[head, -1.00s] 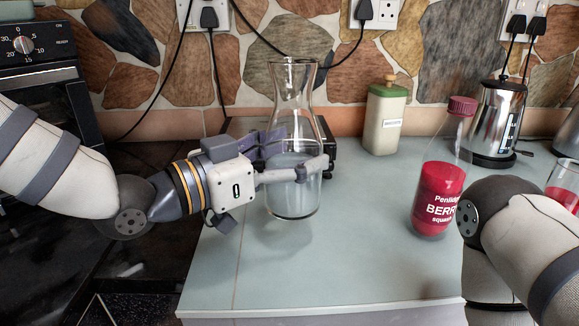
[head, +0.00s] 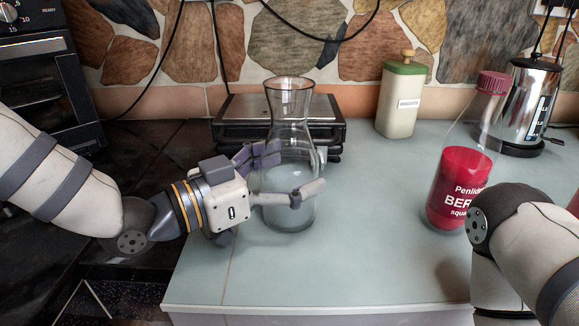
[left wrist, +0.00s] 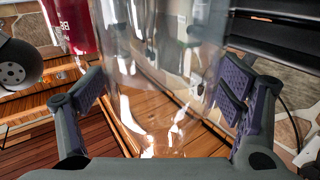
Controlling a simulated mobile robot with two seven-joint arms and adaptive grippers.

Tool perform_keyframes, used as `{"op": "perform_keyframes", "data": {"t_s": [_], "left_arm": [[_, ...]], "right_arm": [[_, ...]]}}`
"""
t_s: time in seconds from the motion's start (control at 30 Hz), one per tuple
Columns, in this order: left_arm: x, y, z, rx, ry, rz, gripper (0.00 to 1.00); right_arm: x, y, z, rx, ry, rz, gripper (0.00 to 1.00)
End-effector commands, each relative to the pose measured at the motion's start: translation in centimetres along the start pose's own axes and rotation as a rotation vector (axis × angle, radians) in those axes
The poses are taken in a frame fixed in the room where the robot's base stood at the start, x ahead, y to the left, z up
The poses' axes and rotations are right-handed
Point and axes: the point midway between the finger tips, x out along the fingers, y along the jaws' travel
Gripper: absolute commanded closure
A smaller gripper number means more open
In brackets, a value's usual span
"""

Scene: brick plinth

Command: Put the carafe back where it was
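In the left wrist view the glass (left wrist: 160,70) fills the space between the fingers (left wrist: 162,92). My right arm shows at the right edge; its gripper is not in view.
A berry squash bottle (head: 458,185), a green-lidded canister (head: 399,100) and a metal kettle (head: 525,100) stand to the right. The worktop (head: 370,240) is clear between carafe and bottle. A dark oven (head: 55,95) is at the left.

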Motion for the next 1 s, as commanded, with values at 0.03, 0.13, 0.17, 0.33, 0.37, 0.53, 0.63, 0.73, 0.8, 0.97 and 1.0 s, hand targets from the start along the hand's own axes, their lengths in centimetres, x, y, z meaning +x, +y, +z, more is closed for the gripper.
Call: {"op": "perform_keyframes", "data": {"t_s": [0.03,0.13,0.17,0.33,0.37,0.53,0.63,0.73,0.8,0.97,1.0], "left_arm": [[0.0,0.0,-0.1,0.001,0.001,0.0,0.09],[0.0,0.0,-0.1,0.0,0.001,0.0,0.09],[0.0,0.0,-0.1,0.0,0.001,0.0,0.09],[-0.1,0.0,-0.4,0.001,0.002,0.0,0.09],[-0.5,-0.1,-0.4,0.001,0.002,-0.002,0.09],[-4.6,-0.1,-0.7,0.003,0.006,-0.005,0.09],[-7.4,-0.1,-0.7,0.004,0.006,-0.005,0.09],[-9.7,0.0,-0.7,0.004,0.007,-0.003,0.09],[-10.8,0.0,-0.7,0.006,0.006,-0.002,0.09],[-12.0,0.0,-0.4,0.001,0.003,0.0,0.09],[-12.0,0.0,-0.3,0.0,0.002,0.0,0.09]], "right_arm": [[0.0,0.0,0.0,0.0,0.0,0.0,0.22],[0.0,0.0,0.0,0.0,0.0,0.0,0.22],[0.0,0.0,0.0,0.0,0.0,0.0,0.22],[-0.1,0.0,-0.1,0.0,0.002,0.0,0.22],[-0.1,0.0,-0.1,0.0,0.004,0.0,0.22],[-0.8,0.0,-0.5,0.0,0.024,-0.001,0.22],[-1.2,0.0,-0.8,0.0,0.039,-0.001,0.22],[-1.6,-0.1,-1.1,0.0,0.053,-0.002,0.22],[-1.9,-0.1,-1.3,0.0,0.061,-0.002,0.22],[-2.0,-0.1,-1.4,0.0,0.066,-0.002,0.22],[-2.0,-0.1,-1.4,0.0,0.066,-0.002,0.22]]}}
